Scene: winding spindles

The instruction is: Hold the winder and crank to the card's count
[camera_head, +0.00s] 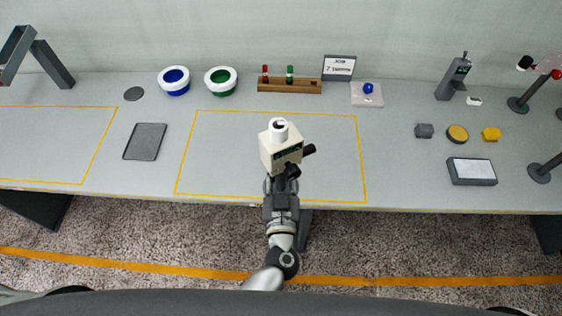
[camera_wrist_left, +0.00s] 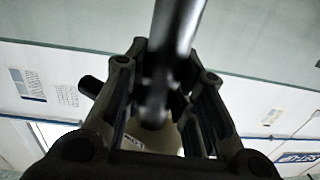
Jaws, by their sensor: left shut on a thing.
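The winder (camera_head: 279,152) is a cream block with a white spool (camera_head: 278,129) on top and a dark crank knob (camera_head: 309,149) on its right side. It is over the front part of the middle yellow outline; I cannot tell whether it rests on the table. My left gripper (camera_head: 281,184) is shut at its near side, on a dark part of it; the fingers hide the grip. In the left wrist view, a blurred grey bar crosses between the fingers, with the pale winder body (camera_wrist_left: 155,136) behind. The card (camera_head: 340,66) stands at the back and shows a 7. My right gripper is not in view.
A wooden rack (camera_head: 290,86) holds a red and a green spindle. Blue (camera_head: 174,81) and green (camera_head: 221,81) bowls stand left of it. A blue ball (camera_head: 368,88) sits on a pale pad. A dark tray (camera_head: 146,141) lies left; small items and stands are right.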

